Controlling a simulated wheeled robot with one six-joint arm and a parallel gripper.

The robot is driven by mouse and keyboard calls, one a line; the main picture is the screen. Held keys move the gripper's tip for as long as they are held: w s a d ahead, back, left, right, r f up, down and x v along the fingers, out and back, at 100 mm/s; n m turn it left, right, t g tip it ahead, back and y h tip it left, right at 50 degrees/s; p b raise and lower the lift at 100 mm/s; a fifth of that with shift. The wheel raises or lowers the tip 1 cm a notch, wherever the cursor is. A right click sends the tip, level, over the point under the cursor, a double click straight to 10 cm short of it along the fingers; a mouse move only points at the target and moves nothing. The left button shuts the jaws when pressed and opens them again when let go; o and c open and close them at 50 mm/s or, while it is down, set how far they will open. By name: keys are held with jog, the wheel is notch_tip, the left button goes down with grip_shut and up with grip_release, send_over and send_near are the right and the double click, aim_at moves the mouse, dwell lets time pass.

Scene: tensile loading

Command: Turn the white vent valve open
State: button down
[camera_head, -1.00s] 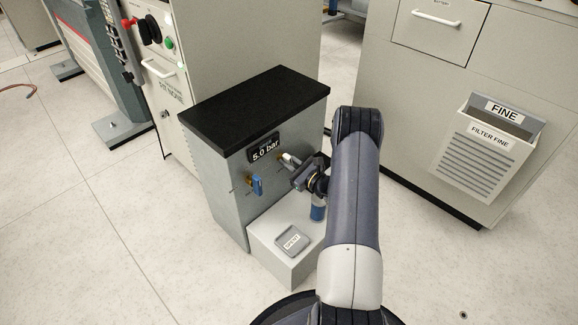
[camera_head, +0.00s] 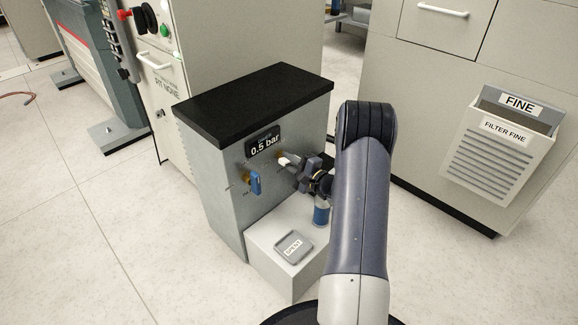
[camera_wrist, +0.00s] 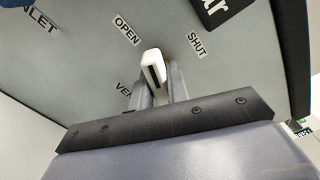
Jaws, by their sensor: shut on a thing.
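The white vent valve handle (camera_head: 286,160) is on the front of the grey cabinet, right of the blue valve and below the display. The handle also shows in the wrist view (camera_wrist: 153,66), between the OPEN and SHUT labels, with the vent label partly hidden behind a finger. My gripper (camera_wrist: 158,88) is shut on the white handle, one finger on each side. In the head view my gripper (camera_head: 300,168) reaches the handle from the right. The display (camera_head: 265,144) reads 0.5 bar.
A blue-handled valve (camera_head: 255,183) sits just left of the white one. Below my gripper is a blue cylinder (camera_head: 321,215). A grey tray (camera_head: 293,247) lies on the low white block (camera_head: 272,262). A FILTER FINE bin (camera_head: 490,155) hangs at right.

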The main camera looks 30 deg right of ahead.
jog(key=shift+f+n, duration=0.2)
jog(key=shift+n, duration=2)
jog(key=c, duration=1.4)
grip_release()
jog(key=shift+o, duration=0.2)
jog(key=p+v, duration=0.3)
jog(key=v, duration=0.7)
jog(key=shift+s, duration=0.4)
jog(key=shift+d, duration=0.1)
